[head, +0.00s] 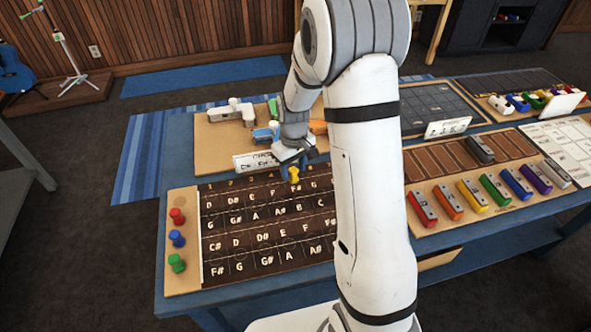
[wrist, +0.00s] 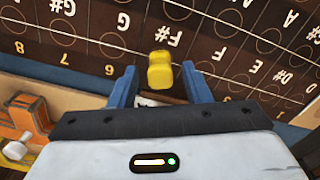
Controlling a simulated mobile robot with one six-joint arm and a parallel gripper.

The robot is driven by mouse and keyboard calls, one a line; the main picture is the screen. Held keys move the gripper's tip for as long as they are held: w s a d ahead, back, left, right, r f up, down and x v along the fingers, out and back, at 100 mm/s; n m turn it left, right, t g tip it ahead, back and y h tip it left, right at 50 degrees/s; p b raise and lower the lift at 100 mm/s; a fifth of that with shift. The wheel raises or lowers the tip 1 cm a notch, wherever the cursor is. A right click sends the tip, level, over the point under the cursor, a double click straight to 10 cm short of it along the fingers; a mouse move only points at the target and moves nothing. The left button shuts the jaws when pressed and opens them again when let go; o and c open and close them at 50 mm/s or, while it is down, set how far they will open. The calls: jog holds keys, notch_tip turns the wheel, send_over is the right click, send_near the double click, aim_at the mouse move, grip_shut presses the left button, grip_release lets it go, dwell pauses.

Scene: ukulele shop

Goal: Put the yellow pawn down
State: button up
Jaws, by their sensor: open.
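The yellow pawn (head: 294,174) is at the back edge area of the dark fretboard-style note board (head: 222,258), near the F and F# labels. It also shows in the wrist view (wrist: 160,71), where it seems to stand on the board. My gripper (head: 291,166) is open above the back of the board. In the wrist view its two blue fingers (wrist: 160,84) are on either side of the pawn, with a gap visible on each side. The pawn's base contact is hard to make out.
Red (head: 177,216), blue (head: 177,238) and green (head: 176,262) pawns stand on the board's left strip. Coloured bars (head: 458,198) lie to the right. An orange block (wrist: 28,116) is near my gripper.

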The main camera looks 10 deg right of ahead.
aim_at(294, 170)
notch_tip(294, 170, up, 11)
jog(key=s+r+m+t, duration=0.1)
jog(key=s+r+m, duration=0.1)
jog(key=s, duration=0.9)
jog(key=s+r+m+t, duration=0.1)
jog(key=s+r, duration=0.4)
jog(key=s, duration=0.7)
jog(key=shift+d+r+m+t, duration=0.25)
jog(key=shift+r+m+t, duration=0.05)
jog(key=shift+m, duration=0.5)
